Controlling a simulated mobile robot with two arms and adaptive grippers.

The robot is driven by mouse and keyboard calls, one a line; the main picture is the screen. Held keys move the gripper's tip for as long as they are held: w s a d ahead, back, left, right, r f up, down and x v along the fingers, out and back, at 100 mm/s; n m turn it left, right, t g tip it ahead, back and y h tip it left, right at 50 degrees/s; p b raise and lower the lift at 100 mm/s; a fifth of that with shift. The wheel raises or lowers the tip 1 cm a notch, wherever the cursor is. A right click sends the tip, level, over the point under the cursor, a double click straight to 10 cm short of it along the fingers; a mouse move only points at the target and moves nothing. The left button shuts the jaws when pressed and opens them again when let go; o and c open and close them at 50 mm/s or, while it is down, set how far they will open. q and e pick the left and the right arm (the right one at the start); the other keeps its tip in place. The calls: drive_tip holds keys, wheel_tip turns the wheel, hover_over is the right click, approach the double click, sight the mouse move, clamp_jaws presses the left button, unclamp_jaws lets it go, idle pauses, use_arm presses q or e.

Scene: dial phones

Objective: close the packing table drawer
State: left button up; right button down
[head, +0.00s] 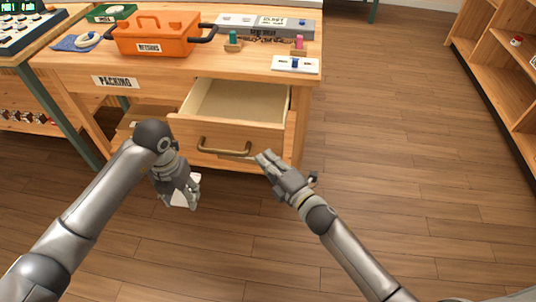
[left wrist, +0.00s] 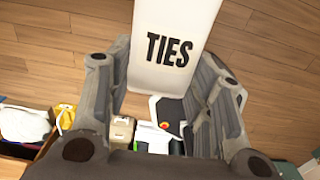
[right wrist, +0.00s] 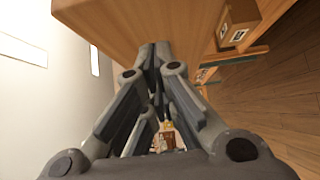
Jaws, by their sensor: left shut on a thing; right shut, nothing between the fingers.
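The packing table drawer (head: 190,130) is pulled open, and its pale inside (head: 238,102) looks empty. Its front has a brass handle (head: 224,150). My right gripper (head: 264,157) is shut and empty, with its fingertips at the right end of the drawer front, beside the handle. In the right wrist view its shut tips (right wrist: 154,48) are close against a wooden face (right wrist: 120,22); I cannot tell whether they touch. My left gripper (head: 180,197) is shut on a white box marked TIES (left wrist: 170,45), held low in front of the table; its fingers partly hide it in the head view.
The packing table (head: 145,72) carries an orange toolbox (head: 160,35), a grey tray (head: 262,24) and a small white card (head: 296,64). Another table (head: 30,50) stands at left, shelves (head: 500,70) at right. The wooden floor (head: 390,130) between is clear.

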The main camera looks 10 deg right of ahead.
drive_tip(key=shift+w+d, duration=0.25)
drive_tip(key=shift+w, duration=0.6)
drive_tip(key=shift+w, duration=0.1)
